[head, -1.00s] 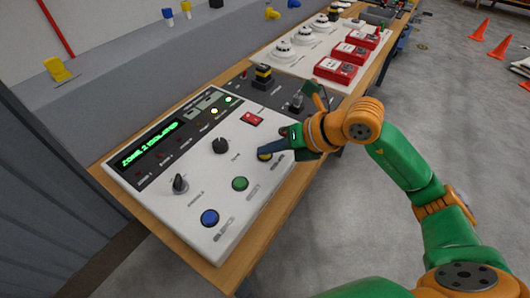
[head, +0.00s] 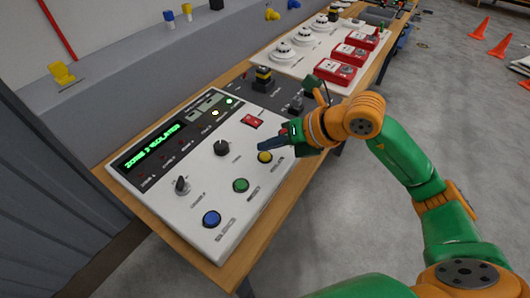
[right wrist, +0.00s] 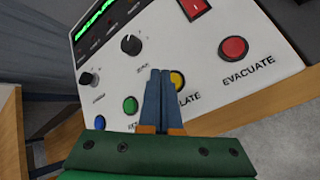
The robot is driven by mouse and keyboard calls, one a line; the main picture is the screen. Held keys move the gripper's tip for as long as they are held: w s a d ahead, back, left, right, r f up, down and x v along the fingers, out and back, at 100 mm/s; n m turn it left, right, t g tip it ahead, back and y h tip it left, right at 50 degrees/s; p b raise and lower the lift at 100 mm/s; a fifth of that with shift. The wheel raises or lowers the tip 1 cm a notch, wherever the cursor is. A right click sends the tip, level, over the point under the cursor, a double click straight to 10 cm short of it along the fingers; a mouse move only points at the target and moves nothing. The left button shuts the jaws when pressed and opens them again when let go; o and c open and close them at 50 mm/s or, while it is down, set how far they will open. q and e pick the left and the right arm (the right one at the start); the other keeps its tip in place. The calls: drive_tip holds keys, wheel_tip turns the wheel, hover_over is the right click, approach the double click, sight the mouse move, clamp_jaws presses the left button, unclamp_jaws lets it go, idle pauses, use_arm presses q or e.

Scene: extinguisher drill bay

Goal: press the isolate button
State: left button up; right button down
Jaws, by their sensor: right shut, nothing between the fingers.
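The yellow isolate button (head: 264,157) is on the sloping white control panel (head: 200,210), above a label that reads in part as "LATE" in the right wrist view. There the button (right wrist: 178,80) is partly hidden by my fingers. My right gripper (head: 260,145) is shut and empty, its blue-grey fingertips just above and beside the button in the head view. The fingertips (right wrist: 160,72) appear apart from it. The panel display (head: 153,145) shows green text that looks like "ZONE 3 ISOLATED". My left gripper is out of view.
Green (head: 241,185) and blue (head: 211,218) buttons, two black knobs and a red switch (head: 252,121) share the panel. Detectors and red call points (head: 335,71) stand farther along the bench.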

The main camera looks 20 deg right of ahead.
sight(269, 158)
drive_tip(key=shift+r+p, duration=1.75)
drive_tip(key=shift+r, duration=0.65)
drive_tip(key=shift+f, duration=0.1)
